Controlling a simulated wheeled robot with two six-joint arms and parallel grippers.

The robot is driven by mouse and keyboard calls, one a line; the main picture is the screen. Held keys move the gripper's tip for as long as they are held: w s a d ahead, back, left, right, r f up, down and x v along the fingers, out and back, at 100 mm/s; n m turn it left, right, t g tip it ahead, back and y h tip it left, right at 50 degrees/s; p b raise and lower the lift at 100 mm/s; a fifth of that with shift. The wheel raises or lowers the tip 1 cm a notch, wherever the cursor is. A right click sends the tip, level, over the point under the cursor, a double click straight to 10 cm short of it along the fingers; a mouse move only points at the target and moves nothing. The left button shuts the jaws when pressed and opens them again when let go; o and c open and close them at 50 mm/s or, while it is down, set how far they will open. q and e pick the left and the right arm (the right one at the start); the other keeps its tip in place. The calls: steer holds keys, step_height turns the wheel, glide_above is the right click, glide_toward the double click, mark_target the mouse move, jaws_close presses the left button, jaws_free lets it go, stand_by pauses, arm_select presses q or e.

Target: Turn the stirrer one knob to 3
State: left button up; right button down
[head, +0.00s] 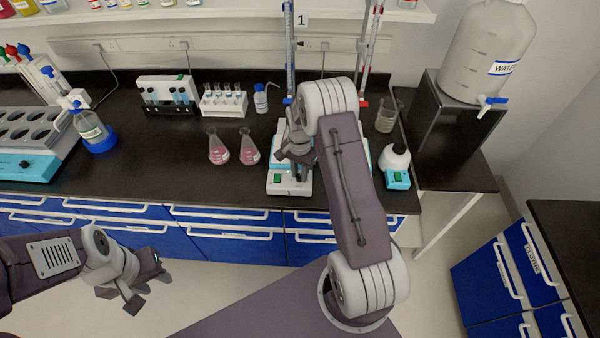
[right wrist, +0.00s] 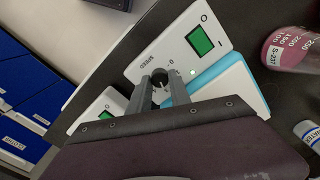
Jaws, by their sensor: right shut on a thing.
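The stirrer (head: 277,186), a white and light-blue unit, stands near the front edge of the black bench, partly hidden by my right arm. In the right wrist view its white front panel (right wrist: 185,50) shows a green switch (right wrist: 199,41), a small green light and the word SPEED. My left gripper (head: 146,281) is open and empty, low in front of the blue drawers.
Two pink flasks (head: 219,149) stand left of the stirrer. Clamp stands rise behind my right arm. A water carboy (head: 485,55) stands on a black stand at the right.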

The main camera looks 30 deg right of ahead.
mark_target(299, 176)
steer(key=shift+s+a+f, duration=0.15)
steer(key=shift+s+f, duration=0.05)
steer(key=shift+s, duration=0.05)
steer(key=c, duration=1.2)
jaws_free()
steer(key=shift+w+r, duration=0.1)
steer(key=shift+w+r, duration=0.1)
steer(key=shift+r, duration=0.05)
step_height(299, 176, up, 9)
steer(key=shift+f+b, duration=0.1)
steer(key=shift+b, duration=0.25)
